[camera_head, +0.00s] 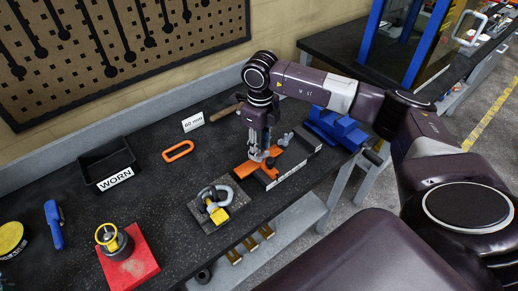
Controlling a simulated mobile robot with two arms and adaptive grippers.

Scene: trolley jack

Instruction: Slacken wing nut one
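My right gripper (259,156) points straight down over an orange bracket (250,170) on the workbench. Its fingertips are at a small grey metal piece on the bracket, which could be a wing nut. The fingers are small and partly merge with that piece, so I cannot tell whether they are open or shut on it. A second grey piece, shaped like a wing nut (286,139), stands just right of the gripper, apart from it. No number on either piece is readable. A dark bar with a white label (288,172) lies along the front of the bracket. My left gripper is out of view.

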